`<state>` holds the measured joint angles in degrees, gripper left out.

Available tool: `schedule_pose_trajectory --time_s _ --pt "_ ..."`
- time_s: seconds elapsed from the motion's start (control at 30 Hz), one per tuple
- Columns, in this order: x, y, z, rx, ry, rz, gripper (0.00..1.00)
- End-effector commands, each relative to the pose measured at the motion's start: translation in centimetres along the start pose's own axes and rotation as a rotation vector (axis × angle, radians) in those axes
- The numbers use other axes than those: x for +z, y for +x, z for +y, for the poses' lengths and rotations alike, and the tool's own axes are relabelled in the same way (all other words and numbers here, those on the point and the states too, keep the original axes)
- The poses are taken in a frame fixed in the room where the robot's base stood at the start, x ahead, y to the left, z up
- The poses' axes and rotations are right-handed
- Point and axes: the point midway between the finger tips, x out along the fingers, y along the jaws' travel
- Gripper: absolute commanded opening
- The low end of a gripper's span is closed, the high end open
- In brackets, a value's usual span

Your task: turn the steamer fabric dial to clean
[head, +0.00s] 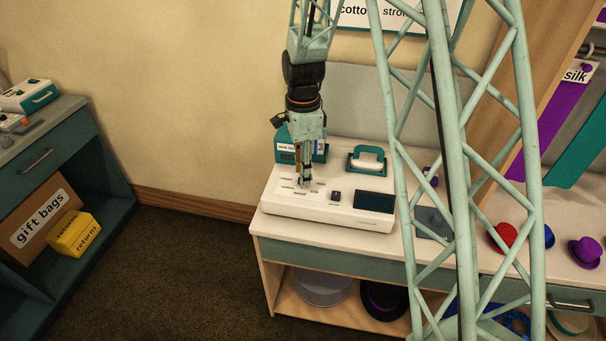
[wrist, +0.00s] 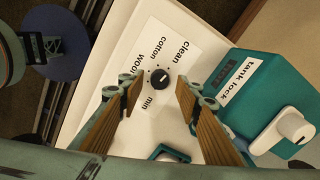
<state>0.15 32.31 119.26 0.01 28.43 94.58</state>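The white steamer (head: 325,210) stands on the counter. In the wrist view its black round dial (wrist: 159,78) sits on a white label reading wool, cotton, clean and min, with clean (wrist: 183,52) at the upper right. A small pale mark shows on the dial, but its exact setting is too small to tell. My gripper (head: 303,183) points down over the left part of the steamer and covers the dial in the head view. In the wrist view my gripper (wrist: 157,92) is open, its fingers either side of the dial; contact cannot be told.
A teal tank (head: 288,150) labelled tank lock stands behind the gripper, close to one finger in the wrist view. A teal handle (head: 366,158), a small black switch (head: 335,196) and a dark screen (head: 374,201) lie to the right. Hats (head: 586,250) stand farther right.

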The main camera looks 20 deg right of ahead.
Motion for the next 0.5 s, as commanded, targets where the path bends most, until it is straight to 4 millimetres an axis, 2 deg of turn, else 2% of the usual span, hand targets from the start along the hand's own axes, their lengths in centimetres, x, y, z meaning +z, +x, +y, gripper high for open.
schedule_pose_trajectory --time_s 0.5 --pt "0.0 -6.1 -0.1 -0.003 0.000 0.000 0.32"
